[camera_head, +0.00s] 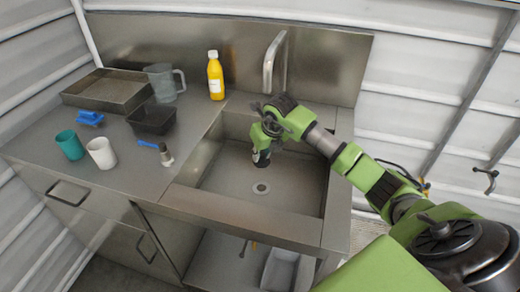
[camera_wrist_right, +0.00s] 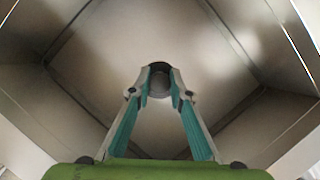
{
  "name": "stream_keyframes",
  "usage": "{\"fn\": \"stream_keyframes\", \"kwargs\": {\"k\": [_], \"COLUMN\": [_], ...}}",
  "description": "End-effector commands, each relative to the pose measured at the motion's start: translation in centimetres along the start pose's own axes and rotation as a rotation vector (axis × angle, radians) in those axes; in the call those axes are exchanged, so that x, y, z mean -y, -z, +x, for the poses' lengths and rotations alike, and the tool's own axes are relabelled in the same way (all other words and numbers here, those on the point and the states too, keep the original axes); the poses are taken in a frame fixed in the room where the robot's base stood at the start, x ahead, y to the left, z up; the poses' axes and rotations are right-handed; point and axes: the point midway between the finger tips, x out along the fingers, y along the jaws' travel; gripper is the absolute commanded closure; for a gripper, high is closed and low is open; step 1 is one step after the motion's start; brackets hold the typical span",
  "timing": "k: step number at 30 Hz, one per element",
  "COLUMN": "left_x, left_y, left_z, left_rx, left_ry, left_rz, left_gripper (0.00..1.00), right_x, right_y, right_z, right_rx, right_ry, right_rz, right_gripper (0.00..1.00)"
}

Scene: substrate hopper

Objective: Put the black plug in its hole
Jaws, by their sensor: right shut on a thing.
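My right gripper (camera_head: 262,160) reaches down into the steel sink (camera_head: 225,180) and is shut on the black plug. In the right wrist view the black plug (camera_wrist_right: 159,70) shows as a dark round shape between the fingertips of my right gripper (camera_wrist_right: 160,90). The plug appears to be above the sink floor, apart from the hole. The hole is not clearly visible in the wrist view, probably hidden behind the plug. My left gripper is not in view.
The tap (camera_head: 273,62) stands behind the sink, near my right wrist. The sink walls surround the gripper. On the counter to the left are a yellow bottle (camera_head: 215,77), a clear jug (camera_head: 164,82), a black tub (camera_head: 152,118), a brush (camera_head: 166,158) and two cups (camera_head: 101,152).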

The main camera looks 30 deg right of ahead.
Motion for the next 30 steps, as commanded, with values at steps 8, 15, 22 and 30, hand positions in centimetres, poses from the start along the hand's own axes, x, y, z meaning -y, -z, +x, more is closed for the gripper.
{"fn": "stream_keyframes", "kwargs": {"k": [8, 15, 22, 30], "left_x": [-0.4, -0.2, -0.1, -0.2], "left_y": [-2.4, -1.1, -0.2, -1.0], "left_z": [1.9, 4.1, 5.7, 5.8], "left_rx": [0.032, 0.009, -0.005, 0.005], "left_ry": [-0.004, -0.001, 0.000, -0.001], "left_rz": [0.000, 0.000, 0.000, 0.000], "left_gripper": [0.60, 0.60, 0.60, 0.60], "right_x": [0.0, 0.0, 0.1, 0.0], "right_y": [1.1, 2.2, 3.0, 3.1], "right_z": [2.6, 5.3, 7.2, 7.5], "right_rx": [0.000, -0.001, 0.000, 0.000], "right_ry": [0.000, 0.000, 0.001, 0.001], "right_rz": [0.000, -0.001, -0.001, -0.001], "right_gripper": [1.00, 1.00, 1.00, 1.00]}}
